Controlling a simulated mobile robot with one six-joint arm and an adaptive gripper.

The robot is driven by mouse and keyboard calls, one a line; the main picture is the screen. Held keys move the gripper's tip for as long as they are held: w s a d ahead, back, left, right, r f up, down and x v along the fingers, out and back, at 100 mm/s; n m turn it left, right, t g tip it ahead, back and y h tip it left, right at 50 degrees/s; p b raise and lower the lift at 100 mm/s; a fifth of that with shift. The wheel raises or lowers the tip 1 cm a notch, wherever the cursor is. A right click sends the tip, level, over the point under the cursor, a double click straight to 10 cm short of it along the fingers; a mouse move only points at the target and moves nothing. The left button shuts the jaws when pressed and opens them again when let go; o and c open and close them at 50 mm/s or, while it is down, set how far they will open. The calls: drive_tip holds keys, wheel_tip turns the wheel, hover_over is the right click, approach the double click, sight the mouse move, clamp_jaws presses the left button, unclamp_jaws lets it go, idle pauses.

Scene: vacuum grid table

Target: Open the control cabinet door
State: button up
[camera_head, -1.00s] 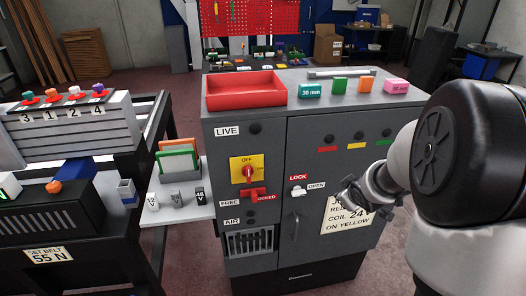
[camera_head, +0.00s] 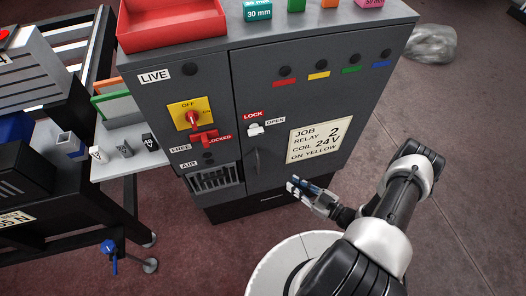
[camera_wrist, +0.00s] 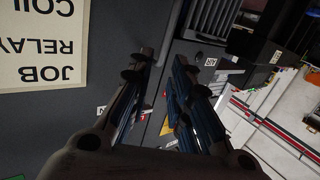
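The grey control cabinet (camera_head: 215,100) stands ahead, and its right-hand door (camera_head: 300,105) is closed. A dark vertical handle (camera_head: 253,160) sits low on the door's left side. A white latch (camera_head: 256,129) lies between the LOCK and OPEN labels. A red switch (camera_head: 192,118) on a yellow plate and a red slider (camera_head: 204,138) by FREE and LOCKED are on the left panel. My gripper (camera_head: 297,186) is in front of the lower door, right of the handle. In the wrist view its fingers (camera_wrist: 158,85) are apart and nothing clear is between them.
A red tray (camera_head: 172,25) and several coloured blocks (camera_head: 257,9) are on the cabinet top. A side shelf (camera_head: 128,155) with small grey pieces stands at the left. A job note (camera_head: 318,140) is on the door. The floor at the right is mostly clear.

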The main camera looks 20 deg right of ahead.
sight(258, 162)
drive_tip(key=shift+t, duration=0.4)
drive_tip(key=x, duration=0.5)
drive_tip(key=a+b+x, duration=0.1)
drive_tip(key=x, duration=0.5)
drive_tip(key=s+b+x, duration=0.1)
drive_tip(key=x, duration=0.5)
drive_tip(key=shift+w+a+r, duration=0.1)
drive_tip(key=shift+a+r, duration=0.1)
drive_tip(key=shift+r, duration=0.05)
clamp_jaws()
